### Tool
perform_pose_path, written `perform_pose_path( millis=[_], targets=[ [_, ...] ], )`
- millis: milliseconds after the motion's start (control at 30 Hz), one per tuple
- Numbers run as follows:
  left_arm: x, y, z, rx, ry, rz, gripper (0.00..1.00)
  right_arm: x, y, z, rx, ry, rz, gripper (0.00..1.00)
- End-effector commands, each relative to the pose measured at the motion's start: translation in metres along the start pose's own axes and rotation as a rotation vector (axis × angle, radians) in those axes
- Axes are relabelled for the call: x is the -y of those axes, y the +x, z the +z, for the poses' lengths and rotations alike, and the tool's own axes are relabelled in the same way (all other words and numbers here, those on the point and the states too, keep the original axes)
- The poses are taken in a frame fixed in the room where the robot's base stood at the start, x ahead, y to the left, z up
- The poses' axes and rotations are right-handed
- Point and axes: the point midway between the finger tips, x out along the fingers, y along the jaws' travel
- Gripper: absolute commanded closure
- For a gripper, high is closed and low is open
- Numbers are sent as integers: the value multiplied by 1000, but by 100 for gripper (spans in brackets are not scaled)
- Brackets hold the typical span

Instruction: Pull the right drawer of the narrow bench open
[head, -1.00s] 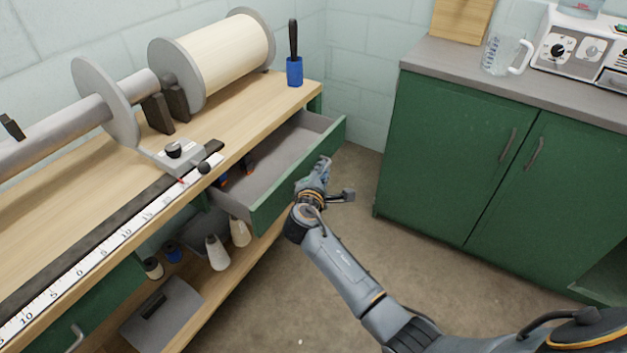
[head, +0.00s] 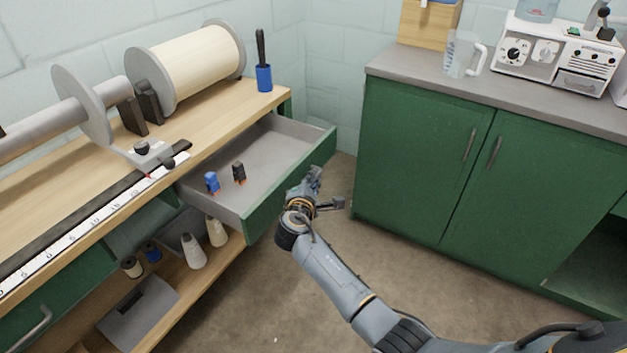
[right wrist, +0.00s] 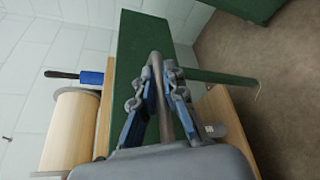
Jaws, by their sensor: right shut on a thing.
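The right drawer (head: 262,213) of the narrow bench (head: 198,112) is pulled well out in the head view. It has a green front and a grey inside, where a blue item (head: 212,182) and a dark item (head: 239,172) stand. My right gripper (head: 312,183) is at the outer face of the drawer front. In the right wrist view the fingers (right wrist: 158,95) are shut around the grey bar handle (right wrist: 162,105), in front of the green drawer front (right wrist: 138,60). In the head view the handle is hidden behind the gripper. My left gripper is out of view.
A green cabinet (head: 420,150) stands to the right, with floor (head: 330,225) between it and the drawer. The bench top carries a large spool (head: 195,60) and a blue brush holder (head: 264,78). Several cones and spools sit on the lower shelf (head: 215,262).

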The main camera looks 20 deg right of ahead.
Motion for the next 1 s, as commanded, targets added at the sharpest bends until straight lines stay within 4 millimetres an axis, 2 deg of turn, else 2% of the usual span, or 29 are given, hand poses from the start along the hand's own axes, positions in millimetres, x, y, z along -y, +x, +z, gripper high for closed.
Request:
perform_pose_path(
  millis=[33, 67, 100, 367, 533, 667, 1000],
  targets=[
    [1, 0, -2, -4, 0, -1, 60, 0, 0, -1, -1, 0, 0, 100],
    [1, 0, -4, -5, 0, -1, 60, 0, 0, -1, -1, -1, 0, 83],
    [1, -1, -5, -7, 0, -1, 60, 0, 0, 0, -1, -1, 0, 79],
    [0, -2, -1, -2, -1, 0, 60, 0, 0, 0, 0, -1, 0, 79],
    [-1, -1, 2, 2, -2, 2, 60, 1, -10, -1, -2, -1, 0, 79],
    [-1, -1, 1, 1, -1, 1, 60, 1, -30, -1, -3, 1, 0, 79],
    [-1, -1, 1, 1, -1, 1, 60, 1, -100, -1, -2, 1, -1, 79]
  ],
)
